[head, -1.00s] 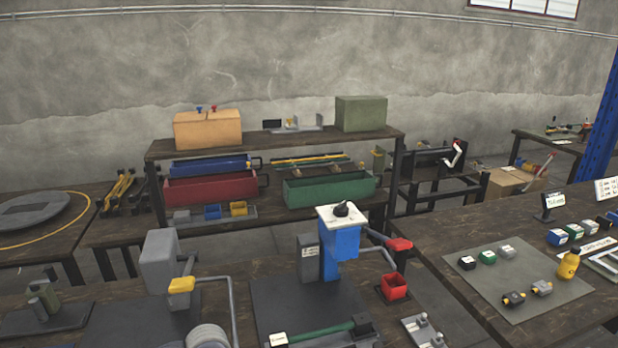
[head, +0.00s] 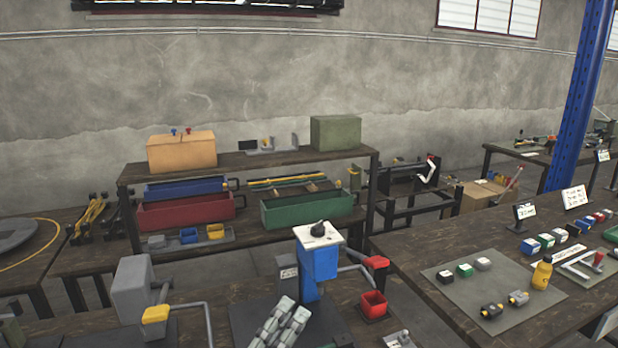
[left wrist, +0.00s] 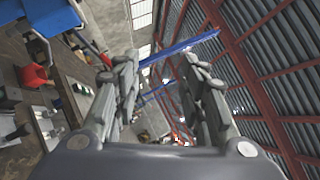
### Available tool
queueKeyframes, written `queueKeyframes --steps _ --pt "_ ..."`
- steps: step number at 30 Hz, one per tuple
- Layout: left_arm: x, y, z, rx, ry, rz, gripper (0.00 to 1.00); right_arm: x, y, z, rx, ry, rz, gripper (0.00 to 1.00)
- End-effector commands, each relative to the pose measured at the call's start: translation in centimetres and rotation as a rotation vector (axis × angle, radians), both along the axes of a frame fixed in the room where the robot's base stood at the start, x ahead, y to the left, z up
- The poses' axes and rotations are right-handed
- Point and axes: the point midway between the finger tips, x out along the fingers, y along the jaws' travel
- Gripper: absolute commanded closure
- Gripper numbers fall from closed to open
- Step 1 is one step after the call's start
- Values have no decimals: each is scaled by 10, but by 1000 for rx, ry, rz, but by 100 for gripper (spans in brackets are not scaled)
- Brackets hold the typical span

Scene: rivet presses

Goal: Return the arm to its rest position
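My left gripper (head: 284,320) shows at the bottom middle of the head view, its grey jointed fingers pointing upward in front of the blue rivet press (head: 318,262). In the left wrist view the fingers of this gripper (left wrist: 152,75) stand apart with nothing between them, so it is open and empty. That view looks up past the bench toward the roof. My left gripper hides part of the bench and the base of the blue press. My right gripper is in neither view.
A grey press (head: 134,288) with a yellow-ended handle stands left of the blue press. A red bin (head: 373,304) stands to its right. A grey mat (head: 462,300) holds small blocks and a yellow bottle (head: 542,273). A shelf (head: 300,164) stands behind.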

Motion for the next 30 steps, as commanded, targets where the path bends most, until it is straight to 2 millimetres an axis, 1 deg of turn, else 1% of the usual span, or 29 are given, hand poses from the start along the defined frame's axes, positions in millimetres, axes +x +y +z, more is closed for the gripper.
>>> queueKeyframes --steps 1,2,3,5,6,8,9,11,12,14,15,17,18,22,27,28,30 --pt "9 21 -15 -106 129 59 61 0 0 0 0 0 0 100" --pt "13 34 -24 -169 206 92 61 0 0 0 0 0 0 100" --pt "18 50 -39 -254 307 140 61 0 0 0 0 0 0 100" --pt "20 74 -65 -381 456 212 61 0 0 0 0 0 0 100" --pt "19 89 -84 -464 553 262 61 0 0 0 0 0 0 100" --pt "12 110 -113 -591 697 339 61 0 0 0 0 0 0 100" --pt "5 121 -134 -671 790 394 61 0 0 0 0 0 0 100" --pt "-11 137 -166 -793 929 478 61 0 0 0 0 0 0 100" --pt "-25 146 -187 -871 1018 537 61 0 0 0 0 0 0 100" --pt "-48 156 -215 -980 1142 625 61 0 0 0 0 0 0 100" --pt "-64 161 -231 -1047 1217 683 61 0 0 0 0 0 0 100" --pt "-88 166 -252 -1132 1316 766 61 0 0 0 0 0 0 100" --pt "-105 169 -264 -1184 1376 820 61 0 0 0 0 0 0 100" --pt "-156 171 -291 -1320 1538 982 61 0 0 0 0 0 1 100" --pt "-219 169 -313 -1452 1710 1192 61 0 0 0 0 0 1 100" --pt "-212 168 -323 -1444 1704 1184 61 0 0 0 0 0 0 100" --pt "-206 168 -342 -1435 1706 1188 61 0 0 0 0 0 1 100"
